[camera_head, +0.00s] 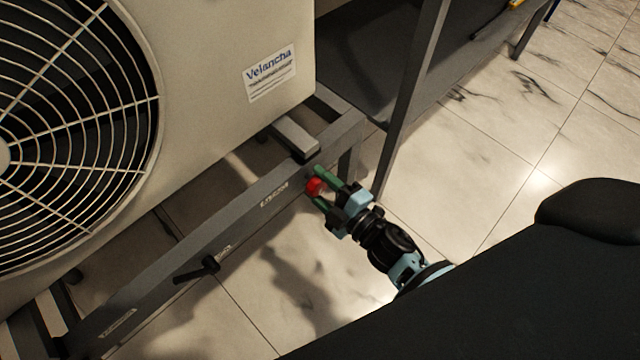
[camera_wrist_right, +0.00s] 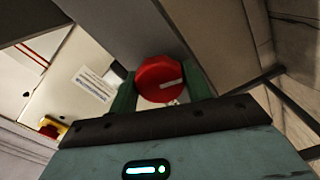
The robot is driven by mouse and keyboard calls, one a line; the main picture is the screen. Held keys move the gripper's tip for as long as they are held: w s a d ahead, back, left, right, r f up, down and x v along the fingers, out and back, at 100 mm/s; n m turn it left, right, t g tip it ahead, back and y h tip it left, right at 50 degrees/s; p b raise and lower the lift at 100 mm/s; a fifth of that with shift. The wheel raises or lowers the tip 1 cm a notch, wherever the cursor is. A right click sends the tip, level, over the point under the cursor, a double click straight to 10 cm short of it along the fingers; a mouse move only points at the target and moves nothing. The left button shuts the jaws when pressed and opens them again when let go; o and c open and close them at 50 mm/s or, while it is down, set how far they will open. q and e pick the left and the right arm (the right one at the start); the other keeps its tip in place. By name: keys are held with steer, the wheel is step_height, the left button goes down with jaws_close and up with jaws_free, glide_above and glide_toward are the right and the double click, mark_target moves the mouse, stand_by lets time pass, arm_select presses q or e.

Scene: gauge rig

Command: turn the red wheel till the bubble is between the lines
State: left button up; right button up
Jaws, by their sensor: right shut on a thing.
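The red wheel (camera_head: 315,186) sits on the grey frame rail below the white fan unit. It also shows large in the right wrist view (camera_wrist_right: 160,76), with a pale mark on its face. My right gripper (camera_head: 322,186) has its two green fingers on either side of the wheel and is shut on it. In the right wrist view the fingers (camera_wrist_right: 158,92) flank the wheel's rim. No bubble or lines can be made out in either view. My left gripper is not in view.
The fan unit (camera_head: 210,70) with a Velancha label stands on the grey frame (camera_head: 240,200). A black handle (camera_head: 197,269) sticks out from the rail at lower left. A dark shelf (camera_head: 375,60) stands behind. The tiled floor at right (camera_head: 570,140) is clear.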

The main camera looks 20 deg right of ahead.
stand_by(0.5)
steer(key=o, duration=1)
steer(key=shift+c, duration=0.2)
steer(key=shift+s, duration=0.1)
steer(key=p+v, duration=0.1)
steer(key=v, duration=0.6)
steer(key=shift+s+d, duration=0.2)
steer(key=shift+s, duration=0.1)
